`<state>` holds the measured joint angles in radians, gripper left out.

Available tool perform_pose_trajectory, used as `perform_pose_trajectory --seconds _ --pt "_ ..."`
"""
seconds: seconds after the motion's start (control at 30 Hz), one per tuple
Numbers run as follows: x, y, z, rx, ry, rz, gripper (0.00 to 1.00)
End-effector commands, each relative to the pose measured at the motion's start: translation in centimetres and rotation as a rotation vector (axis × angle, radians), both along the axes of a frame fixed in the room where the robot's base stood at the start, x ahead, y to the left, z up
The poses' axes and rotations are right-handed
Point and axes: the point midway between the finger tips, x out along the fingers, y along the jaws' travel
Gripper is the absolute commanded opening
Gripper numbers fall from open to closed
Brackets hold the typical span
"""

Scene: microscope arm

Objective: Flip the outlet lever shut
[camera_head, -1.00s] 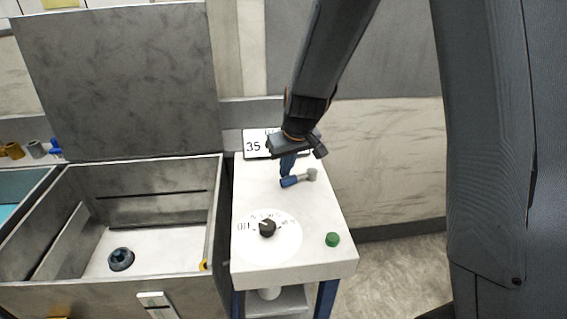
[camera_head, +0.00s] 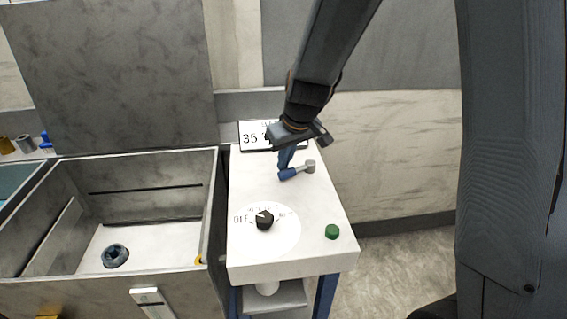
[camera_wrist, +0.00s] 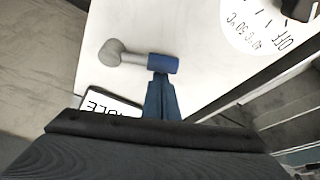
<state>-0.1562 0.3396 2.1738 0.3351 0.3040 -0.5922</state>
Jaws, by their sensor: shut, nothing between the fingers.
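The outlet lever (camera_head: 297,171) has a blue handle and a round grey pivot at its right end. It lies across the white top of the stand (camera_head: 320,205), handle pointing left. In the wrist view the lever (camera_wrist: 163,64) shows its blue handle on the right and grey pivot on the left. My gripper (camera_head: 285,166) is shut and empty, its blue fingers pointing down at the handle's free end. In the wrist view the tips of my gripper (camera_wrist: 158,78) meet the handle's edge; I cannot tell whether they touch it.
A display panel (camera_head: 250,139) reading 35 stands behind the lever. A black dial knob (camera_head: 264,219) and a green button (camera_head: 332,231) are towards the front. An open grey bath (camera_head: 215,215) with a raised lid (camera_head: 110,75) stands to the left.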

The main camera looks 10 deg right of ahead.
Motion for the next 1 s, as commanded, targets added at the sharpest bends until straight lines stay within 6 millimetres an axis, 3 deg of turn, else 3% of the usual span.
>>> perform_pose_trajectory --seconds 0.57,1.0 --pt "-2.0 -0.9 -0.5 0.001 -0.001 0.288 0.00" --pt "-4.4 -2.9 -0.3 0.000 -0.001 0.670 0.00"
